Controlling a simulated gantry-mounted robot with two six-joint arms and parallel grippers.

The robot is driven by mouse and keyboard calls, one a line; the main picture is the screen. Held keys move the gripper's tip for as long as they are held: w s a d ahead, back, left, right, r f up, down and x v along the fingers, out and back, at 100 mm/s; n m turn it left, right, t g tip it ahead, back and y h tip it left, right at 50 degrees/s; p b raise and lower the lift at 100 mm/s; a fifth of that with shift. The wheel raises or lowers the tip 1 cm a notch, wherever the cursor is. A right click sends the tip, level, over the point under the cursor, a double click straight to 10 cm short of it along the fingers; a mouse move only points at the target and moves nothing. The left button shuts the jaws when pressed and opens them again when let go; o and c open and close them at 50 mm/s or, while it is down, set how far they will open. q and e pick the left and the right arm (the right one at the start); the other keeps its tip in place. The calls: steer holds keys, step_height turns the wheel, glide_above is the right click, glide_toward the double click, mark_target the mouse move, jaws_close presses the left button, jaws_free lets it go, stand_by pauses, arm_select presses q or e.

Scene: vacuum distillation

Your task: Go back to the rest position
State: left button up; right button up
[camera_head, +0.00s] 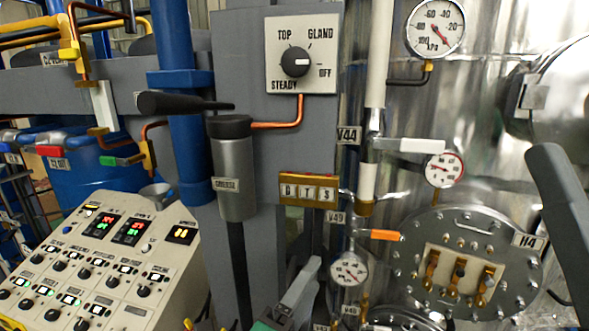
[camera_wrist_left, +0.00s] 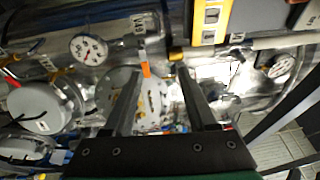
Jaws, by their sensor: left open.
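My left gripper (camera_head: 305,278) shows at the bottom middle of the head view, a grey finger with a green part at its base. In the left wrist view my left gripper (camera_wrist_left: 160,74) has its two dark fingers well apart and nothing between them. The fingertips overlap the round bolted flange and an orange handle in that view; the distance to them is unclear.
In the head view, a control panel (camera_head: 95,262) stands at lower left and a grease pump (camera_head: 235,175) beside the grey column. A bolted flange (camera_head: 420,260), gauge (camera_head: 348,270) and orange-handled valve (camera_head: 385,235) sit right of my gripper. A dark bar (camera_head: 560,215) rises at the right edge.

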arm_select(q)
steer(key=a+r+n+t+y, duration=0.2)
steer(key=a+r+t, duration=0.1)
steer(key=a+r, duration=0.5)
steer(key=s+a+r+n+t+y, duration=0.2)
steer(key=s+a+r+n+t, duration=0.2)
steer(key=s+a+r+n, duration=0.2)
steer(key=s+a+r+n+t+y, duration=0.3)
steer(key=s+a+r+n, duration=0.3)
steer(key=s+r+n, duration=0.4)
steer(key=shift+r+n+t+p, duration=0.3)
steer(key=shift+n+t+p, duration=0.2)
steer(key=shift+n, duration=2.1)
steer(key=shift+a, duration=0.1)
